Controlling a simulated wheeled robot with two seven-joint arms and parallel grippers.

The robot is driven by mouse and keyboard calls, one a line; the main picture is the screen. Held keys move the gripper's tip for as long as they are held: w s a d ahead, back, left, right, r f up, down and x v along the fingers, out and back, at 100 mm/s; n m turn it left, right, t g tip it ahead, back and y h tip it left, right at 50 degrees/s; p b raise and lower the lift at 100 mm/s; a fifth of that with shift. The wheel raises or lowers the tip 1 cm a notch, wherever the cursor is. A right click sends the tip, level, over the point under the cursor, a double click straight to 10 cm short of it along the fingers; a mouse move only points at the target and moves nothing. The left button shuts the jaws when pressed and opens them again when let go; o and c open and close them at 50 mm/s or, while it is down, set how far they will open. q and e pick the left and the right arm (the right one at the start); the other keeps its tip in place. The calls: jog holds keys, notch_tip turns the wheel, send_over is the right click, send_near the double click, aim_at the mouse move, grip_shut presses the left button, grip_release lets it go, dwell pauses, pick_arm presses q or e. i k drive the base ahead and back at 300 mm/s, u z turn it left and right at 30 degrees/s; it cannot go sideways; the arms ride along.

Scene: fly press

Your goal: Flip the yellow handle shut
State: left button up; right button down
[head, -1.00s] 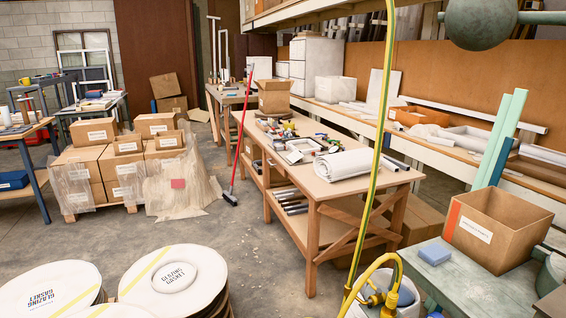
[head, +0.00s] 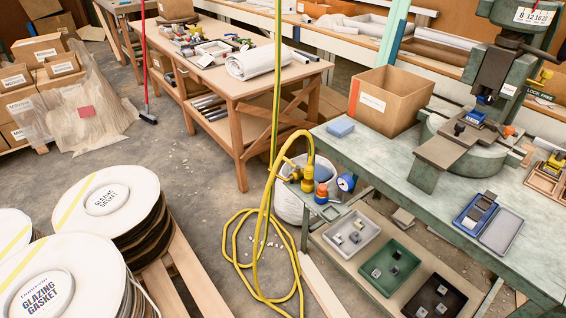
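A yellow hose (head: 273,200) hangs down and loops on the floor beside the green bench. Yellow fittings (head: 307,179) at its end sit over a white bucket (head: 289,207), with a thin yellow lever-like part (head: 289,163) at their left. Another small yellow part (head: 555,163) is at the right edge, by a wooden tray. I cannot tell for sure which yellow part is the handle, or whether it stands open or shut. Neither of my grippers is in view.
Gasket reels (head: 107,195) stand left. Floor between reels and bench is partly clear, crossed by hose.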

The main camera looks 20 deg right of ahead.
aim_at(297, 168)
jog(key=z, duration=1.05)
jog(key=i, duration=0.85)
jog(key=u, duration=0.5)
